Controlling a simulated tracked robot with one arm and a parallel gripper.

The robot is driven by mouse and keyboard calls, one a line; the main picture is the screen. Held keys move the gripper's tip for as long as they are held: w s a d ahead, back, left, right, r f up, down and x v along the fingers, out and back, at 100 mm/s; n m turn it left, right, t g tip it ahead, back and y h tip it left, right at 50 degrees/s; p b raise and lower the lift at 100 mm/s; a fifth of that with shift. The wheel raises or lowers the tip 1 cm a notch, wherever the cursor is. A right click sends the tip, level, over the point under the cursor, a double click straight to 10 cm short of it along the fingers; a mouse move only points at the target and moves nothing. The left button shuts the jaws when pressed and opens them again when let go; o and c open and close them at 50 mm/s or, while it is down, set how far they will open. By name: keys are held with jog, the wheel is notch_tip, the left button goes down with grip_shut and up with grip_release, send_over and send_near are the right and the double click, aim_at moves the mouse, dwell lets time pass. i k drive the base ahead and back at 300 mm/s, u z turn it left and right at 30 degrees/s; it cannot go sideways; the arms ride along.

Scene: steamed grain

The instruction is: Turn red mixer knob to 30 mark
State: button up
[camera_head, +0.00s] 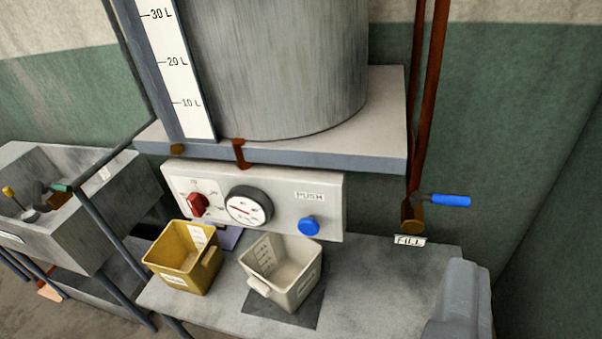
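The red mixer knob (196,204) sits at the left end of a pale control panel (275,184) under the tank shelf. Small marks surround the knob, but they are too small to read, so I cannot tell which mark it points to. A round white dial (249,206) with a dark rim and a red needle is just right of the knob.
A yellow bin (184,258) and a white bin (284,272) stand on the counter (225,315) below the panel. A sink (100,215) is left.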

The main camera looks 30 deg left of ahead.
aim_at(197, 202)
jog(key=u, duration=1.2)
